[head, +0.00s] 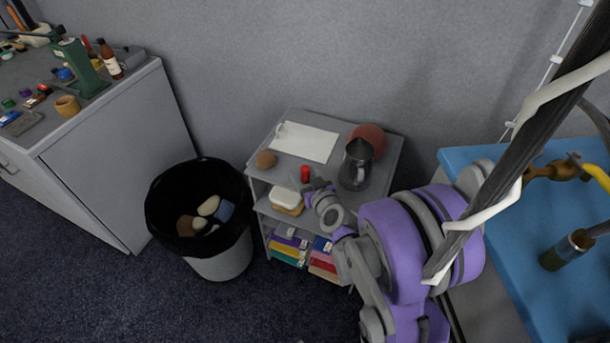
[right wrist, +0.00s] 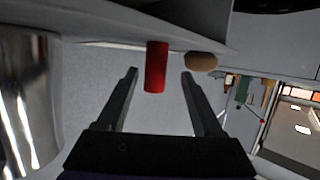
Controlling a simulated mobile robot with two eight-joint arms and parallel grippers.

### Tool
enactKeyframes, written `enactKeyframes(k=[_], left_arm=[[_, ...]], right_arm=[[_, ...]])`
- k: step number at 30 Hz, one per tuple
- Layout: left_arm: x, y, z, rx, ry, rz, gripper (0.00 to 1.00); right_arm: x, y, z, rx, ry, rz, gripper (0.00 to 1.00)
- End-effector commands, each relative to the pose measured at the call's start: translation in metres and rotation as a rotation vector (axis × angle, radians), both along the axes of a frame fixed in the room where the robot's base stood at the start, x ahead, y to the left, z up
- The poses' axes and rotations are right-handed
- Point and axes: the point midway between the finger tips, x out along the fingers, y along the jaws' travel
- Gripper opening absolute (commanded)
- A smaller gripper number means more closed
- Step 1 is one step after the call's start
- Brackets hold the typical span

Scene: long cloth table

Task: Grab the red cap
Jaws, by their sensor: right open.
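The red cap (head: 305,174) is a small red cylinder standing on the top of the grey shelf unit, near its front edge. My right gripper (head: 311,187) is just in front of it, over the shelf edge. In the right wrist view the red cap (right wrist: 156,66) shows between the tips of my open right gripper (right wrist: 159,73), with a gap to each finger. Nothing is held. My left gripper is not in view.
The shelf top (head: 286,177) also bears a metal pitcher (head: 356,165) to the right, a reddish ball (head: 373,137), a white sheet (head: 305,142) and a brown roundish thing (head: 265,160). A bin (head: 219,256) stands left; a blue-topped table (head: 540,290) is at the right.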

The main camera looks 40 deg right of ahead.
Motion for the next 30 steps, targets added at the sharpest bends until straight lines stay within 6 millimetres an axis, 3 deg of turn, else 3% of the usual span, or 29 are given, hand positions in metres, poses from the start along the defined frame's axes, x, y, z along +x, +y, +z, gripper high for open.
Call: enactKeyframes(k=[9,17,28,30], left_arm=[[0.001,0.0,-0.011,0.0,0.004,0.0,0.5],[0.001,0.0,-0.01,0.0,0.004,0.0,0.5],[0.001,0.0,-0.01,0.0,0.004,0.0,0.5],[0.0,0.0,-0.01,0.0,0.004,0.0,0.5]], right_arm=[[0.039,-0.019,-0.011,-0.001,0.001,0.0,0.68],[0.042,-0.02,-0.01,-0.001,0.0,0.0,0.66],[0.041,-0.019,-0.01,0.0,0.0,0.0,0.0],[0.041,-0.019,-0.01,0.0,0.0,0.0,0.0]])
